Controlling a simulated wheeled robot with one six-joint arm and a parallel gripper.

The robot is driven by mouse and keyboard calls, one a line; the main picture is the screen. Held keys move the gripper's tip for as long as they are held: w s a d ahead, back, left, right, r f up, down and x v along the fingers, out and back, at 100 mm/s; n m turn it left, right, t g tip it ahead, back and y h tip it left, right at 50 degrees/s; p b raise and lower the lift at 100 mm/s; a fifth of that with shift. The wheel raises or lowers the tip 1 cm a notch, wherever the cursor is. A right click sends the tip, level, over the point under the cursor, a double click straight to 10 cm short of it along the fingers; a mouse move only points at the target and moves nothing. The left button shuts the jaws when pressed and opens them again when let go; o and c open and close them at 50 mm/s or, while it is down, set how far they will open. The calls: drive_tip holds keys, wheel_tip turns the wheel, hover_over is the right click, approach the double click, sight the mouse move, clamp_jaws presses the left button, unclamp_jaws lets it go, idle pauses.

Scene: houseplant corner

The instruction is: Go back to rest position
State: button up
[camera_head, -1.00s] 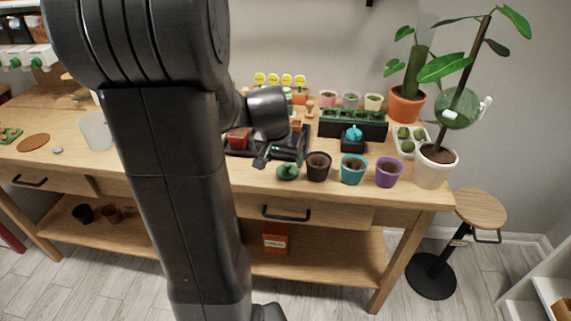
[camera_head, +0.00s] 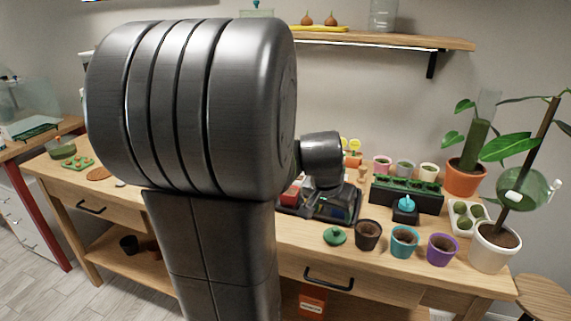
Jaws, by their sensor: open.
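My own dark grey arm fills the left middle of the head view, its large rounded joint in front of the workbench and wall. A smaller wrist part of the arm shows to its right, over a black tray (camera_head: 290,211) on the bench. My gripper's fingers cannot be made out; they are hidden behind the arm or out of sight.
The wooden workbench (camera_head: 270,238) carries a dark pot (camera_head: 368,236), a teal pot (camera_head: 404,242), a purple pot (camera_head: 442,250), a green lid-like piece (camera_head: 334,236) and a black planter (camera_head: 408,196). A potted plant (camera_head: 493,247) stands at right. A wall shelf (camera_head: 400,42) hangs above.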

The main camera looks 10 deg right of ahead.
sight(334, 230)
drive_tip(key=b+x, duration=0.1)
drive_tip(key=x, duration=1.1)
drive_tip(key=shift+s+a+f+b, duration=0.1)
drive_tip(key=shift+a+f+b, duration=0.1)
drive_tip(key=shift+b, duration=0.1)
drive_tip(key=shift+r+p, duration=0.5)
drive_tip(key=shift+r, duration=0.7)
